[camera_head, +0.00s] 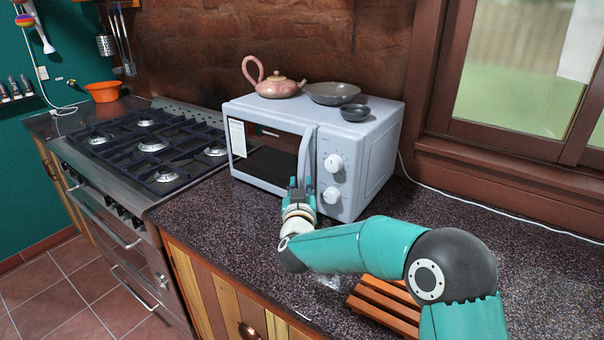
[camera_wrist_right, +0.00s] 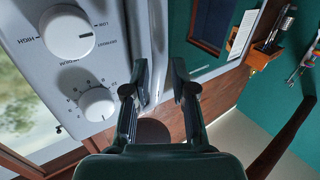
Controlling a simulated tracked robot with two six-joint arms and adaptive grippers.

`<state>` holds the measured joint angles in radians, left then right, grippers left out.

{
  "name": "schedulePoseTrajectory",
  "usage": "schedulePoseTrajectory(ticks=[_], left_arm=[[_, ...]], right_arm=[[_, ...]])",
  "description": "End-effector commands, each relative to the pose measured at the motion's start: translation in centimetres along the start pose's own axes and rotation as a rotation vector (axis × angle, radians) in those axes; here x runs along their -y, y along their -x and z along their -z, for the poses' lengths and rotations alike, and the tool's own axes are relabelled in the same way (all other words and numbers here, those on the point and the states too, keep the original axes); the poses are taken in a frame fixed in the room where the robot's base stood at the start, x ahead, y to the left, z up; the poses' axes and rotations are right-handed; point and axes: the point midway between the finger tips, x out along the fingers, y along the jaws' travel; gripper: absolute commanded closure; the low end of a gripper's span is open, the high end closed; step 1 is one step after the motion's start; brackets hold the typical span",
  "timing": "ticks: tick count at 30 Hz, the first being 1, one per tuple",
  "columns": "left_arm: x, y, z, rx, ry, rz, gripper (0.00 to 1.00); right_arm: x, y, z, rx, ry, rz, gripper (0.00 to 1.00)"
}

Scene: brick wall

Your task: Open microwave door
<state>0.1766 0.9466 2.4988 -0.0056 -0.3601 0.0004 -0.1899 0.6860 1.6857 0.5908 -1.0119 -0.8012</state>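A white microwave (camera_head: 377,150) stands on the dark speckled counter, its door (camera_head: 264,148) looking shut. The door has a dark window and a pale upright handle (camera_head: 305,155) at its right edge, beside two round knobs (camera_head: 333,163). My right gripper (camera_head: 300,184) is at the lower part of the handle. In the right wrist view the fingers of my right gripper (camera_wrist_right: 159,72) are apart, with the pale handle (camera_wrist_right: 156,40) running up between them. I cannot tell whether either finger touches it. The knobs (camera_wrist_right: 68,32) are left of the fingers there. My left gripper is not in view.
A pink teapot (camera_head: 274,84), a grey dish (camera_head: 332,93) and a small dark bowl (camera_head: 355,112) sit on top of the microwave. A gas stove (camera_head: 150,145) is at the left. A slatted wooden board (camera_head: 384,307) lies below my right arm. Counter in front of the door is clear.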

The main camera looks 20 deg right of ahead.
Motion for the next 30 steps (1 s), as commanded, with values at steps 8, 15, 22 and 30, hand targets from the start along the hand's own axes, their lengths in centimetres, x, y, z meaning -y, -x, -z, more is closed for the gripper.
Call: schedulePoseTrajectory(ticks=[8,15,22,30], left_arm=[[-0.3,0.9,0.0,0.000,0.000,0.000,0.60],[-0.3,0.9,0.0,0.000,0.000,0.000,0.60],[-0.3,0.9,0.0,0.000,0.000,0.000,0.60],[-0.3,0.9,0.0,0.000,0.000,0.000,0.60]], right_arm=[[-0.1,-3.3,0.0,0.001,0.000,-0.002,0.75],[-0.1,-3.8,-0.1,0.001,0.001,0.000,0.75],[-0.1,-3.8,-0.1,0.001,0.000,0.000,0.88],[0.0,-3.8,0.0,0.000,0.000,0.000,1.00]])
